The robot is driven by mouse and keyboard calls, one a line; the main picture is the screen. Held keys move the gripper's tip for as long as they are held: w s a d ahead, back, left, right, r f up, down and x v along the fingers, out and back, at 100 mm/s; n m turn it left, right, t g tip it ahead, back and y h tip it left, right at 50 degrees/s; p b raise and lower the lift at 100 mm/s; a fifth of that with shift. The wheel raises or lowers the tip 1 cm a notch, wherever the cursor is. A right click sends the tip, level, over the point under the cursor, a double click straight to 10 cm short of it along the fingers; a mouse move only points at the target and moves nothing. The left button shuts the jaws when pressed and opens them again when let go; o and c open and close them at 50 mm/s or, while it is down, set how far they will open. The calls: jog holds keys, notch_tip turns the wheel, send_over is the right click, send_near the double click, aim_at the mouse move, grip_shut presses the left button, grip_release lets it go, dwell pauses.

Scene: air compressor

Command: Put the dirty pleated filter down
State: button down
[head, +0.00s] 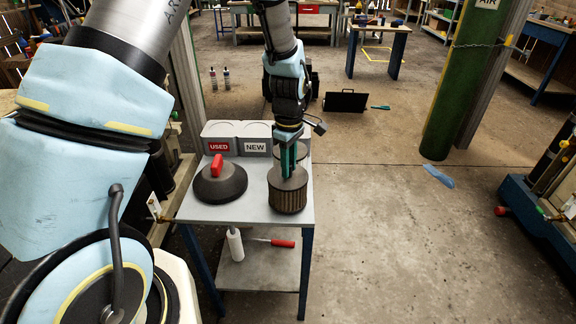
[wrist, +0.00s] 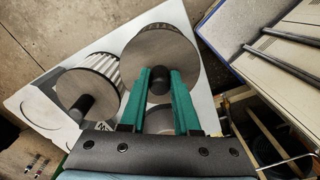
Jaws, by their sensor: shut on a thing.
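My gripper (head: 288,158) is shut on the dark knob on top of the dirty pleated filter (head: 288,196), a brown-grey cylinder with a flat grey top. The filter is upright at the front right of the small grey table (head: 255,212). I cannot tell whether its base touches the tabletop. In the wrist view the green fingers (wrist: 160,82) close on the knob, and the filter top (wrist: 158,50) hides most of its pleats. A second filter with white pleats (wrist: 105,68) stands beside it, partly hidden behind my gripper in the head view.
A grey holder with a red USED label (head: 219,147) and a NEW label (head: 255,147) is at the table's back. A black round cover with a red handle (head: 220,183) takes up the table's left. A white bottle (head: 235,245) and red-handled tool (head: 282,243) are on the lower shelf.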

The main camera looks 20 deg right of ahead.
jog(key=shift+f, duration=0.6)
jog(key=c, duration=0.6)
grip_release()
jog(key=shift+c, duration=0.2)
notch_tip(320, 180, up, 12)
jog(key=b, duration=0.3)
jog(key=s+a+m+t, duration=0.1)
jog(key=s+a+m, duration=0.2)
jog(key=a, duration=2.8)
jog(key=m, duration=0.5)
jog(key=shift+s+a+r+t, duration=0.2)
jog(key=shift+a+r+t, duration=0.1)
